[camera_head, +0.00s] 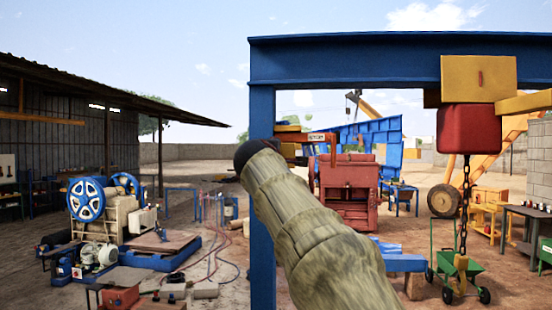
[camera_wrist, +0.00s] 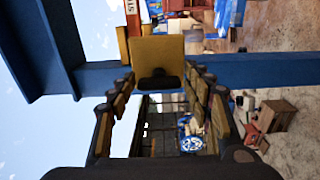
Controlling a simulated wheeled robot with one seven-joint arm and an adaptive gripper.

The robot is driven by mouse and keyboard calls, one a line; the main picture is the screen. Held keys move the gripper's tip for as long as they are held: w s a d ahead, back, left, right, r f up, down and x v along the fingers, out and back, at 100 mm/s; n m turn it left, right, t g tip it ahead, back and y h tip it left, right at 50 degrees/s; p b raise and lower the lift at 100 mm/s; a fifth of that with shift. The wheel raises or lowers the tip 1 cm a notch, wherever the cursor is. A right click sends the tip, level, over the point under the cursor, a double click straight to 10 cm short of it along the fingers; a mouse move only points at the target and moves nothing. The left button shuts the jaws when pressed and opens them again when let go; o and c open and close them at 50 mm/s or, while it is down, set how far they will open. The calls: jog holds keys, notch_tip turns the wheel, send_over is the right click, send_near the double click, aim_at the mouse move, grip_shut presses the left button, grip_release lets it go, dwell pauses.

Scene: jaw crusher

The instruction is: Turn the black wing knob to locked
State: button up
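In the wrist view, which looks sideways, a black wing knob (camera_wrist: 158,84) sits on the face of a yellow box (camera_wrist: 157,52) fixed at the blue post (camera_wrist: 255,72). My gripper (camera_wrist: 162,77) is open, with one finger to each side of the knob. No contact between the fingers and the knob shows. In the head view, my arm reaches up toward the blue post (camera_head: 262,205); the gripper and the knob are hidden there. Part of a yellow box (camera_head: 290,128) shows beside the post.
A blue beam (camera_head: 390,60) spans the top. A red block (camera_head: 470,103) with a hanging chain and hook (camera_head: 460,262) is at the right. A red machine (camera_head: 346,185) stands behind. A machine with blue wheels (camera_head: 86,199) and hoses (camera_head: 215,245) occupy the left ground.

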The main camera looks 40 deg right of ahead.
jog(key=shift+o, duration=1.1)
jog(key=v, duration=1.2)
